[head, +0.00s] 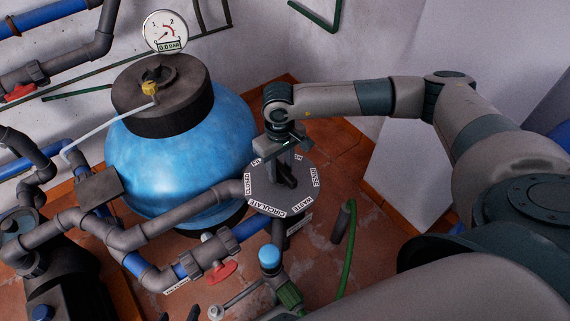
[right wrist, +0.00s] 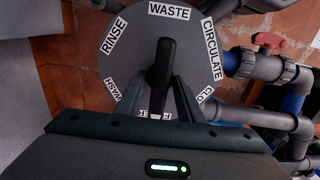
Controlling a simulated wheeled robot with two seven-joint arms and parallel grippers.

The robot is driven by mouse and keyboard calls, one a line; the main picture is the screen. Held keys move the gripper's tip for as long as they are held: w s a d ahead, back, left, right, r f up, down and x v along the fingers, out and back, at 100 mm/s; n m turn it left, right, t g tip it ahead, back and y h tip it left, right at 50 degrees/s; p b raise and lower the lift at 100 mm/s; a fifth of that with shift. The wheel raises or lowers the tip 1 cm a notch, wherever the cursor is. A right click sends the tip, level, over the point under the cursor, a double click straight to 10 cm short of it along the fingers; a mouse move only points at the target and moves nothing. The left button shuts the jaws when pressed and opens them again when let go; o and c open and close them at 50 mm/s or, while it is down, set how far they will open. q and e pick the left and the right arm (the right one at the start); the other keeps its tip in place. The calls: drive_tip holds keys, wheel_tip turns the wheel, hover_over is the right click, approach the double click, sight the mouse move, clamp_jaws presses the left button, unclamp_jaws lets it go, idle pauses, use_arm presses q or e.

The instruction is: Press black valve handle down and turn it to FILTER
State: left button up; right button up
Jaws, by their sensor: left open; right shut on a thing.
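The black valve handle (right wrist: 166,58) stands on a round grey dial (head: 262,196) with white labels around its rim. My right gripper (head: 285,168) is shut on the handle from above; its fingers lie on either side of it in the right wrist view (right wrist: 168,88). The handle's visible end points toward WASTE, between RINSE and CIRCULATE. Its other end lies among the fingers toward the FILTER label, which is partly hidden. I cannot tell how far the handle is pressed down. Two dark fingertips of my left gripper (head: 179,313) show apart at the bottom edge.
A blue filter tank (head: 180,150) with a black top and a pressure gauge (head: 165,31) stands left of the dial. Grey pipes with a red-handled valve (head: 222,272) run below it. A blue-capped fitting (head: 269,256) and a green hose (head: 348,245) stand in front.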

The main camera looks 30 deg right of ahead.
drive_tip(key=o, duration=1.2)
drive_tip(key=shift+r+p, duration=1.4)
drive_tip(key=shift+r, duration=2.1)
